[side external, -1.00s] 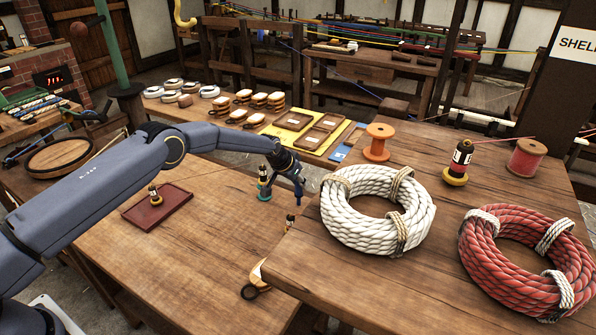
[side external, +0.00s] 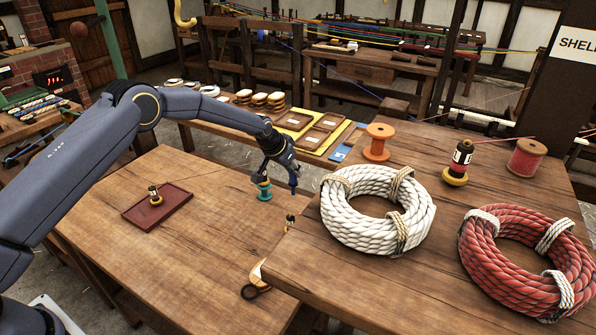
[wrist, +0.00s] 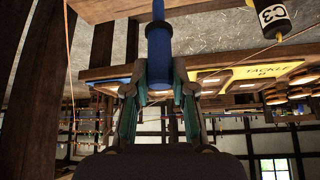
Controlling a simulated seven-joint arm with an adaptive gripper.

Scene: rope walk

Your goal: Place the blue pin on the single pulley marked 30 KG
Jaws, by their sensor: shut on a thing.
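In the wrist view my gripper (wrist: 159,76) is shut on the blue pin (wrist: 158,42), which points away from the fingers. Several wooden pulley blocks (side external: 268,101) sit on the back bench. I cannot read a 30 KG mark on any of them.
Coils of white rope (side external: 345,230) and red rope (side external: 500,265) lie on the right-hand table with an orange spool (side external: 377,153). A red tray (side external: 176,208) holds a small labelled fitting (side external: 155,196). The front bench's middle is mostly clear.

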